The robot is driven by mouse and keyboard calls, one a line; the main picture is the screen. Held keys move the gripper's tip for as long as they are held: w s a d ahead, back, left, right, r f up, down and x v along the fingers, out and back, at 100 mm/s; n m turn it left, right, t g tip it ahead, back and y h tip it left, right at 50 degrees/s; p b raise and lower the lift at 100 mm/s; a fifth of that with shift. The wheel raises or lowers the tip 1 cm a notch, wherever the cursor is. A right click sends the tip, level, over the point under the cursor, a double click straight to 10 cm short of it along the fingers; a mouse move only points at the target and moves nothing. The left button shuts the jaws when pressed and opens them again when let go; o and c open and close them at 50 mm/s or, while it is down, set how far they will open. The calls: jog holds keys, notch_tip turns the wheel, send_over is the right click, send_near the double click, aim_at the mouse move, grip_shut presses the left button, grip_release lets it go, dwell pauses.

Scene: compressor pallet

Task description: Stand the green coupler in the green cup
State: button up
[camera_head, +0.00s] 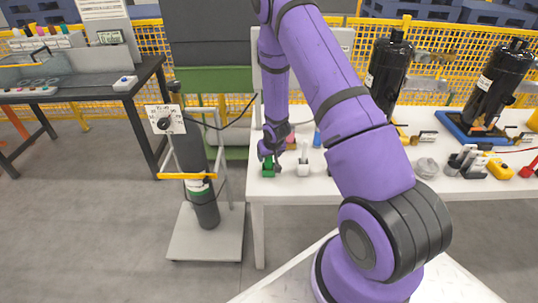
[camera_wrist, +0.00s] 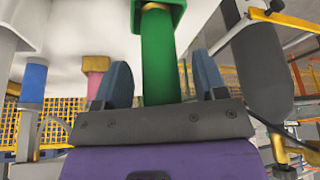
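The green coupler (camera_wrist: 158,60) is a green cylinder with a brass-coloured ring near its far end. In the wrist view that end reaches into the green cup (camera_wrist: 181,14), and the coupler looks in line with it. The green cup (camera_head: 268,171) stands near the table's left front corner in the head view. My gripper (camera_head: 268,158) is just above it, pointing down. In the wrist view my gripper (camera_wrist: 160,82) has one finger on each side of the coupler, with gaps showing on both sides. How deep the coupler sits is hidden.
A white cup (camera_head: 303,169) stands just right of the green cup. Behind are a pink part (camera_head: 291,137) and a blue part (camera_head: 317,138). A gas cylinder (camera_head: 203,200) on a cart stands left of the white table (camera_head: 330,188). Black compressors (camera_head: 391,70) stand at the back right.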

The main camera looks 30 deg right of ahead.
jog(key=d+v, duration=0.1)
jog(key=v, duration=0.9)
jog(key=shift+s+a+r, duration=0.2)
jog(key=shift+a+r, duration=0.2)
jog(key=shift+a, duration=0.1)
jog(key=w+a+v, duration=0.1)
jog(key=a+v, duration=0.1)
jog(key=v, duration=1.1)
jog(key=w+a+r+v, duration=0.1)
jog(key=w+a+v, duration=0.1)
jog(key=v, duration=1.2)
jog(key=s+a+r, duration=0.2)
jog(key=s+r, duration=0.2)
jog(key=s, duration=0.3)
jog(key=s+a+r+n, duration=0.1)
jog(key=s+a+r, duration=0.2)
jog(key=s, duration=0.5)
jog(key=s+a+r+n+y, duration=0.1)
jog(key=s+a+r, duration=0.2)
jog(key=s+r, duration=0.2)
jog(key=s, duration=0.3)
jog(key=shift+r+t, duration=0.35)
jog(key=shift+t, duration=0.05)
